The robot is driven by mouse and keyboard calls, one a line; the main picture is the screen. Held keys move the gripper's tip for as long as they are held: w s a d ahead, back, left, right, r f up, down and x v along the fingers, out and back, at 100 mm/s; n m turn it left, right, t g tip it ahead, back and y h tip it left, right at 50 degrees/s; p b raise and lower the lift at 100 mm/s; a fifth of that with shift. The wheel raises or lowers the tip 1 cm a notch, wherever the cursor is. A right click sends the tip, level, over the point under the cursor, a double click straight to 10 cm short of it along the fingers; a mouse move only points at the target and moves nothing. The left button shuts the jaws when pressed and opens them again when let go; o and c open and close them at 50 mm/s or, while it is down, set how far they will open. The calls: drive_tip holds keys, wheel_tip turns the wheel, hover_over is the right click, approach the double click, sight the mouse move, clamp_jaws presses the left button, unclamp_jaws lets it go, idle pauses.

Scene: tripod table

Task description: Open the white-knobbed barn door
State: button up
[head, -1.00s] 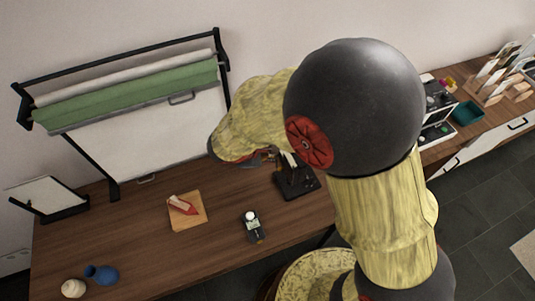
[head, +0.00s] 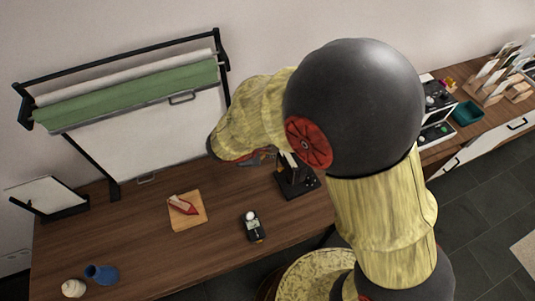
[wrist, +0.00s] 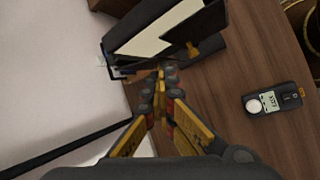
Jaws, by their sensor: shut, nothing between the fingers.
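A black lamp-like unit with flat flaps (wrist: 190,25) shows at the top of the wrist view, with a cream panel between dark edges. A yellow knob (wrist: 207,48) sits on its right side. A small pale bit (wrist: 101,61) shows at its left edge; I cannot tell if it is the white knob. In the head view the unit (head: 297,182) stands on the table, partly hidden by my arm. My gripper (wrist: 163,80) is shut and empty, its fingertips close to the unit's lower edge. I cannot tell if they touch it.
A light meter (head: 252,227) lies on the wooden table (head: 150,245), with a small board (head: 188,218) to its left. Blue and cream pots (head: 101,273) stand at the front left. A rack with green and white rolls (head: 130,93) stands at the back. The front middle is clear.

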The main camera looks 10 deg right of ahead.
drive_tip(key=shift+o, duration=1.2)
drive_tip(key=shift+s+d+f, duration=0.1)
drive_tip(key=shift+s+f, duration=0.1)
drive_tip(key=shift+f, duration=0.15)
drive_tip(key=shift+o, duration=2.7)
drive_tip(key=shift+w, duration=0.15)
drive_tip(key=shift+r, duration=0.1)
drive_tip(key=shift+r, duration=0.1)
drive_tip(key=v, duration=1.2)
